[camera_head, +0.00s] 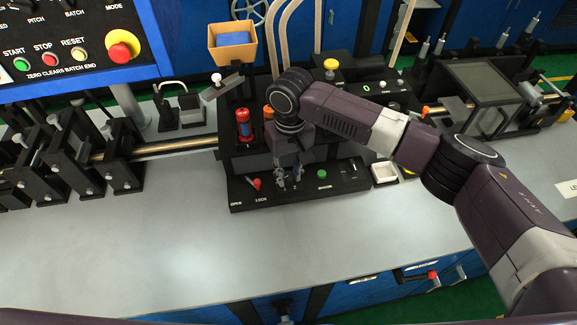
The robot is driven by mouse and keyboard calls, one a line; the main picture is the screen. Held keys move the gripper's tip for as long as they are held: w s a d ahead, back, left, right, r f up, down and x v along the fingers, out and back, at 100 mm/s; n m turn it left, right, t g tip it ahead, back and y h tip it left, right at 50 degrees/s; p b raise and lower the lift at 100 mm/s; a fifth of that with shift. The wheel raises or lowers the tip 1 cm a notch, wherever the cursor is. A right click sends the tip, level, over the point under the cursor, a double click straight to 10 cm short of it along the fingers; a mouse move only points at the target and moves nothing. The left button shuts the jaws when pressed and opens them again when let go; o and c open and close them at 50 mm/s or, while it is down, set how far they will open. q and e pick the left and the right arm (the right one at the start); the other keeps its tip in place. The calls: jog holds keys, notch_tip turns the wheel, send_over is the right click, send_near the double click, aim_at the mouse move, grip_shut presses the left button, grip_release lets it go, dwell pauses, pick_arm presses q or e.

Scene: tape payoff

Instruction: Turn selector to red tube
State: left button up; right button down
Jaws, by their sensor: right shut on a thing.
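My right gripper (288,180) points down at the front panel (236,205) of the black machine in the middle of the bench. Its fingers are shut on the selector, which they hide almost fully, so I cannot tell which way it points. A red tube (244,125) stands upright on the machine, left of my right gripper. An orange-topped part (268,112) is just right of the red tube, partly hidden by my arm. My left gripper is not in view.
A red-knobbed lever (256,184) is left of the gripper and a green button (322,174) is right of it. A cardboard box (233,55) stands behind. A control panel (75,35) overhangs at top left. The grey bench (150,240) is clear in front.

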aim_at(289, 175)
jog(key=n+p, duration=0.2)
jog(key=n, duration=0.1)
jog(key=shift+r+n, duration=0.15)
jog(key=shift+n, duration=0.25)
jog(key=shift+w+n+p, duration=0.15)
jog(key=shift+n+p, duration=0.8)
jog(key=shift+n, duration=0.95)
jog(key=c, duration=1.7)
grip_release()
jog(key=shift+o, duration=0.2)
notch_tip(289, 175, up, 12)
jog(key=shift+d, duration=0.1)
